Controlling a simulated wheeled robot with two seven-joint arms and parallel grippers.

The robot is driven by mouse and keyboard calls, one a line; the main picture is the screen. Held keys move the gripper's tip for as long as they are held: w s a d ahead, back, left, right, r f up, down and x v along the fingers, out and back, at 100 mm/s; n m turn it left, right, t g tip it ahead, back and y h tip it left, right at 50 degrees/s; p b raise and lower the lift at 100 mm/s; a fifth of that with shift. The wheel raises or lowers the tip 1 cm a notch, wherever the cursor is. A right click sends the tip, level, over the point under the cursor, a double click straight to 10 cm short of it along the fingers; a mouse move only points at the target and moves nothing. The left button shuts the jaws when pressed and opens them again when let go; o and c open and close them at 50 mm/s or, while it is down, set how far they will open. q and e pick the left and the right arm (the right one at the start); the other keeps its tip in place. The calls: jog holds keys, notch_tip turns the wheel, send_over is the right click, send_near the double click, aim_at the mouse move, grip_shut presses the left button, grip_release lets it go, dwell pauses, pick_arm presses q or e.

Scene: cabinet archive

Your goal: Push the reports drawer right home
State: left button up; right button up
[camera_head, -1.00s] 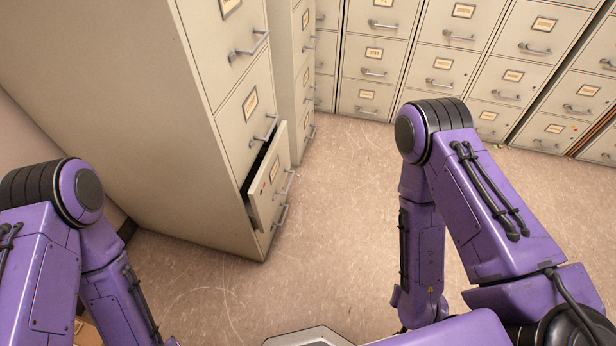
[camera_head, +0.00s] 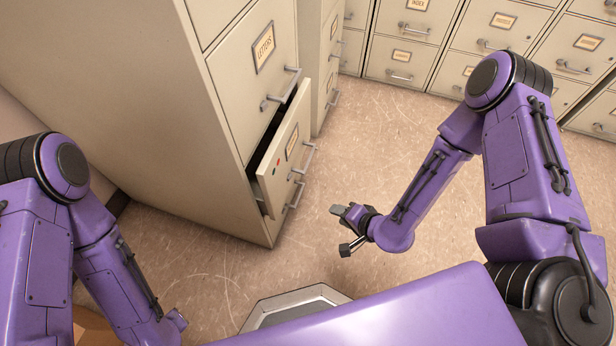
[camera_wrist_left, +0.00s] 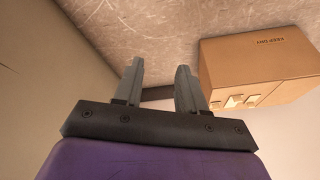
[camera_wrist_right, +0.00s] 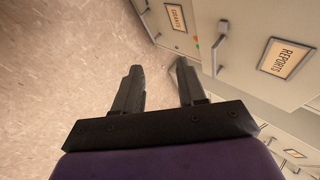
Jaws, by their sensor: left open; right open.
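In the head view one drawer (camera_head: 284,152) of the near beige cabinet stands pulled out, below a drawer labelled LETTERS (camera_head: 264,48). It has red and green dots, a label too small to read, and a grey handle. The right wrist view shows a label reading REPORTS (camera_wrist_right: 286,58) on a drawer front at the right. My right gripper (camera_head: 343,229) is open and empty, low over the floor, to the right of the drawer and apart from it. My left gripper (camera_wrist_left: 160,65) is open and empty in the left wrist view; the head view hides it.
More filing cabinets (camera_head: 402,57) line the back, and another stands just behind the near one. A cardboard box marked KEEP DRY (camera_wrist_left: 258,65) is beside my left gripper. The floor (camera_head: 385,130) between the cabinets and my right arm is clear.

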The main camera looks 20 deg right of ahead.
jog(key=w+f+m+t+y+b, duration=0.1)
jog(key=w+f+t+y+b, duration=0.3)
jog(key=w+b, duration=0.45)
jog(key=t+y+b, duration=0.2)
jog(key=t+b, duration=0.1)
jog(key=b, duration=0.4)
send_near(309, 158)
jog(key=b+x, duration=0.1)
jog(key=x, duration=0.2)
jog(key=b+x, duration=0.1)
jog(key=x, duration=0.2)
jog(key=b+x, duration=0.1)
jog(key=x, duration=0.3)
jog(key=shift+f, duration=0.35)
pick_arm(q)
jog(key=s+f+m+g+h, duration=0.1)
jog(key=s+f+g, duration=0.1)
jog(key=f, duration=0.9)
jog(key=s+f+m+g+h, duration=0.1)
jog(key=s+f+m+g, duration=0.1)
jog(key=f, duration=0.9)
jog(key=shift+s+d+m, duration=0.3)
jog(key=shift+s, duration=0.3)
pick_arm(e)
grip_shut()
